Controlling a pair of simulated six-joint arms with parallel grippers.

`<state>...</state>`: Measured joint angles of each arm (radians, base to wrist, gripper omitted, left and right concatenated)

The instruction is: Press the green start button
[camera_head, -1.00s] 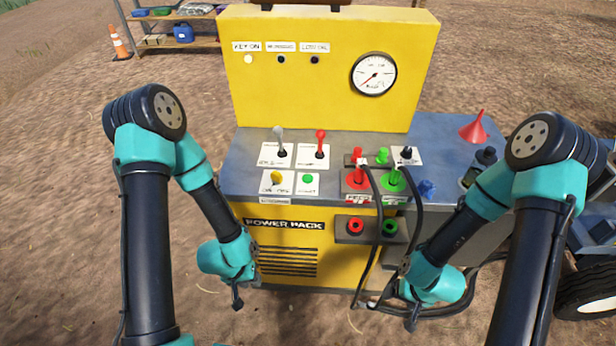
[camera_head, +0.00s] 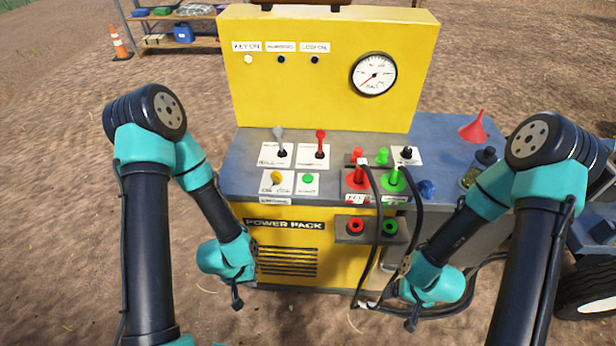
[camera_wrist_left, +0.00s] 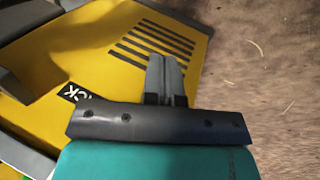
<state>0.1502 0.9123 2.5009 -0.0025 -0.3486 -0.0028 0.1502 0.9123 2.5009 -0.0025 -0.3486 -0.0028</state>
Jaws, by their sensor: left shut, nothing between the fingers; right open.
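The green start button (camera_head: 308,178) is a small round cap on a white label plate on the power pack's grey top, beside a yellow knob (camera_head: 277,177). My left gripper (camera_head: 238,303) is shut and empty, hanging low in front of the yellow power pack (camera_head: 330,262), below and to the left of the button. In the left wrist view the shut fingers (camera_wrist_left: 164,80) lie over the yellow front panel near the black vent slots; the button is not clearly seen there. My right gripper (camera_head: 412,324) is open and low, in front of the machine's right side, apart from the button.
A grey lever (camera_head: 280,140) and a red lever (camera_head: 320,142) stand behind the button. Red and green hose couplings (camera_head: 355,175) with black hoses (camera_head: 418,205) are to its right. A red funnel (camera_head: 474,127) stands further right. The ground at front left is clear.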

